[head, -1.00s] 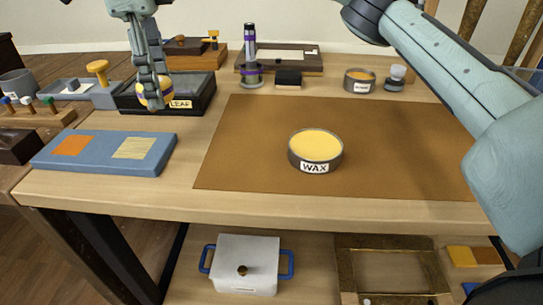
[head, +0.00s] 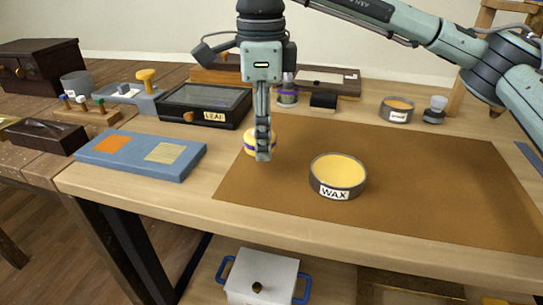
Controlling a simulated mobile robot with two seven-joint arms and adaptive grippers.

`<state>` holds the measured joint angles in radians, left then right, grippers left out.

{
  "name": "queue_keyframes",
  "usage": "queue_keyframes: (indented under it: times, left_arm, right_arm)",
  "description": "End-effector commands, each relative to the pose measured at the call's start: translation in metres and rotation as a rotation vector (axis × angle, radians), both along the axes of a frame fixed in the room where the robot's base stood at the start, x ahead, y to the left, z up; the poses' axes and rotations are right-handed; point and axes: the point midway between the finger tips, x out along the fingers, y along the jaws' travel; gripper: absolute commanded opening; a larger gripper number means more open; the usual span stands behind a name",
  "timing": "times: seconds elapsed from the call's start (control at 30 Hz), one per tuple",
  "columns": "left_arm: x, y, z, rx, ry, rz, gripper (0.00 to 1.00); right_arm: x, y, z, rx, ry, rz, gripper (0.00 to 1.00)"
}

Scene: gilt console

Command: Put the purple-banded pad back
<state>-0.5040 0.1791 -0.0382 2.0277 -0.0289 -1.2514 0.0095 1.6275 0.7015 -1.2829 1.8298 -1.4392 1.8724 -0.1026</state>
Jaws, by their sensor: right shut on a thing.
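The pad (head: 249,136) is a pale yellow round piece with a purple band. My right gripper (head: 263,155) is shut on it, pointing straight down near the left edge of the brown mat. The finger hides the pad's middle. I cannot tell whether the pad touches the surface below. Behind it stands a grey holder with purple bands (head: 287,92), partly hidden by my gripper. My left gripper is not in view.
A wax tin (head: 338,190) stands on the brown mat (head: 430,190), right of the gripper. A black leaf box (head: 190,118) and a blue board (head: 115,165) lie to the left. Tins and a small black block stand at the back. The mat's right side is clear.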

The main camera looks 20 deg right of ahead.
Motion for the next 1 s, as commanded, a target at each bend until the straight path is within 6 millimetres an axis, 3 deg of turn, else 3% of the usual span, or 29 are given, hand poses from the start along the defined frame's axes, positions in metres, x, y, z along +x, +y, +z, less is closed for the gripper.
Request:
queue_keyframes:
  times: [0.27,0.5,0.8,0.97,1.0]
  left_arm:
    - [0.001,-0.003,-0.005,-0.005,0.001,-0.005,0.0]
    - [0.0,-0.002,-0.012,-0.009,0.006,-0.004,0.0]
    - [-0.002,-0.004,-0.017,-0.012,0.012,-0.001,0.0]
    - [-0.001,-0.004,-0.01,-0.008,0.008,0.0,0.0]
    - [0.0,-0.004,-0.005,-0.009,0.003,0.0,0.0]
  right_arm:
    - [-0.006,-0.012,-0.016,-0.001,0.001,0.0,0.21]
    - [-0.006,-0.012,-0.047,0.0,0.001,0.0,0.21]
    - [-0.006,-0.012,-0.05,0.001,0.0,0.0,0.21]
    - [-0.006,-0.012,-0.052,0.001,0.0,0.0,0.21]
    - [-0.006,-0.012,-0.051,0.001,0.0,-0.001,0.49]
